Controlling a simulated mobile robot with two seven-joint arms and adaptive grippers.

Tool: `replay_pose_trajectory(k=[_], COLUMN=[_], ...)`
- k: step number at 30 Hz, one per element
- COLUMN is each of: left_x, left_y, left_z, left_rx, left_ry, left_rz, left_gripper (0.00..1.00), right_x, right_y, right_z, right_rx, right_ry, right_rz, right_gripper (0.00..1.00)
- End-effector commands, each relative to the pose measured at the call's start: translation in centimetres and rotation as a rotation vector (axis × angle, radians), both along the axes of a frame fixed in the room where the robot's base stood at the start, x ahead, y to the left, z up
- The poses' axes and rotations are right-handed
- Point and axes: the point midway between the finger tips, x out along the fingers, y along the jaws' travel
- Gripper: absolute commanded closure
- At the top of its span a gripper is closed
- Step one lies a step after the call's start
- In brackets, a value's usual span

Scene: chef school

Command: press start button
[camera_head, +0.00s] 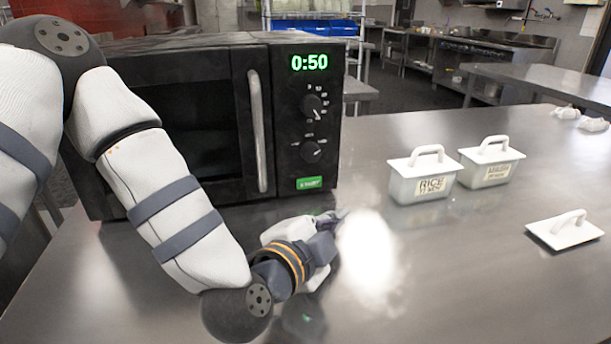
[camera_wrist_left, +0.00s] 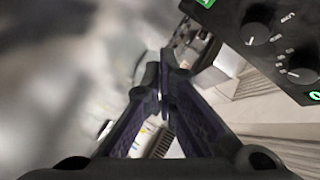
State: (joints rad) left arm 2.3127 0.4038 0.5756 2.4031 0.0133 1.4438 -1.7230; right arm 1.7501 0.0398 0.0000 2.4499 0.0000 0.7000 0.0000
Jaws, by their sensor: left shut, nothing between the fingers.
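A black microwave (camera_head: 215,120) stands on the steel counter with its door closed. Its display (camera_head: 309,62) reads 0:50 in green. The green start button (camera_head: 309,183) is at the bottom of its control panel, below two knobs. My left gripper (camera_head: 340,215) is shut and empty, low over the counter, just in front of the panel's lower right corner and apart from the button. In the left wrist view the shut fingers (camera_wrist_left: 165,90) fill the middle, and the panel with its knobs (camera_wrist_left: 258,30) is at the upper right. My right gripper is not in view.
Two white lidded containers (camera_head: 424,180) (camera_head: 490,165), one labelled RICE, stand right of the microwave. A loose white lid (camera_head: 565,230) lies farther right. The steel counter (camera_head: 450,290) is clear in front, with a bright glare patch beside my left gripper.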

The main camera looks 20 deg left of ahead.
Motion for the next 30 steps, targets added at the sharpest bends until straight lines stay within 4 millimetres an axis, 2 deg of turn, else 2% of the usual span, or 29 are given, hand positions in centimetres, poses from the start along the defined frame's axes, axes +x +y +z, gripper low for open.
replay_pose_trajectory(k=[10,21,24,30], left_x=[0.6,5.0,6.0,7.1], left_y=[0.4,3.4,4.0,4.8], left_z=[-0.2,-0.7,0.0,0.1], left_rx=[-0.001,-0.003,0.0,0.0], left_ry=[0.002,0.008,-0.002,-0.003], left_rz=[0.003,0.005,0.002,0.001], left_gripper=[1.0,1.0,1.0,1.0], right_x=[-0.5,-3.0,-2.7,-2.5], right_y=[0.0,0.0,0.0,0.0], right_z=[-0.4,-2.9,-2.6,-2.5], right_rx=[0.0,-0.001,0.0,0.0], right_ry=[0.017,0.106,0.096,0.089], right_rz=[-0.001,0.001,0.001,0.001], right_gripper=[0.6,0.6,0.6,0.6])
